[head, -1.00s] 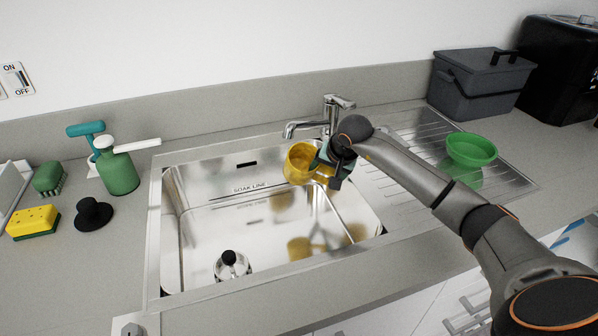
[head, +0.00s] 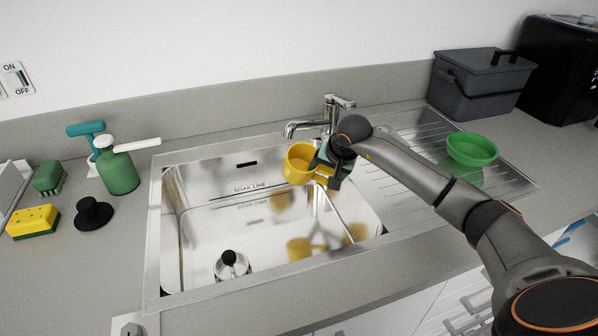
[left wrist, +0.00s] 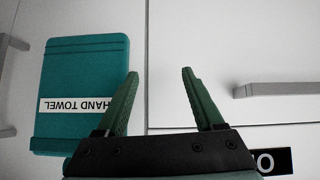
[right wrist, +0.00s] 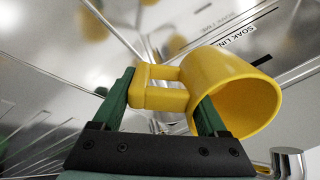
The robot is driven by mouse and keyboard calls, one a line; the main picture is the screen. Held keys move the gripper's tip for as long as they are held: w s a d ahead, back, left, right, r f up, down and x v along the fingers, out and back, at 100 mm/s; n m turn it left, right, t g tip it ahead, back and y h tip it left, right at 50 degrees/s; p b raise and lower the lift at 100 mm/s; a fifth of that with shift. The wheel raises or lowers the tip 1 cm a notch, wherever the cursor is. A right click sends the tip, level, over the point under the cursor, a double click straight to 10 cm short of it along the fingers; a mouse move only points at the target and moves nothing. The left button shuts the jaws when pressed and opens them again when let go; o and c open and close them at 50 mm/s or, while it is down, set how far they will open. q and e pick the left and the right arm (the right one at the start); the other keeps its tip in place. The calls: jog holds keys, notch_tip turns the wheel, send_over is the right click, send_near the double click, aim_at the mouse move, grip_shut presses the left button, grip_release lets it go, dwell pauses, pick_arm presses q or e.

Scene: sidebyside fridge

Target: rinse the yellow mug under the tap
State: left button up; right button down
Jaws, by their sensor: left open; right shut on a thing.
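The yellow mug (head: 298,163) is held over the back of the sink basin, just below the tap (head: 305,127). My right gripper (head: 330,168) is shut on the mug's handle. In the right wrist view the mug (right wrist: 228,85) shows with its handle between the fingers of my right gripper (right wrist: 160,100), its open mouth facing the lower right. No water stream is visible from the spout.
On the right are a green bowl (head: 472,149) and a grey box (head: 480,85).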

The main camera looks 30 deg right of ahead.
jog(key=shift+s+d, duration=0.1)
jog(key=shift+d, duration=0.05)
jog(key=shift+s, duration=0.6)
jog(key=s+a, duration=0.1)
jog(key=s, duration=0.5)
jog(key=shift+s, duration=0.25)
jog(key=shift+a+r, duration=0.1)
jog(key=shift+a, duration=0.05)
dwell(0.9)
jog(key=s+r, duration=0.4)
jog(key=s, duration=0.1)
jog(key=shift+a, duration=0.4)
dwell(0.4)
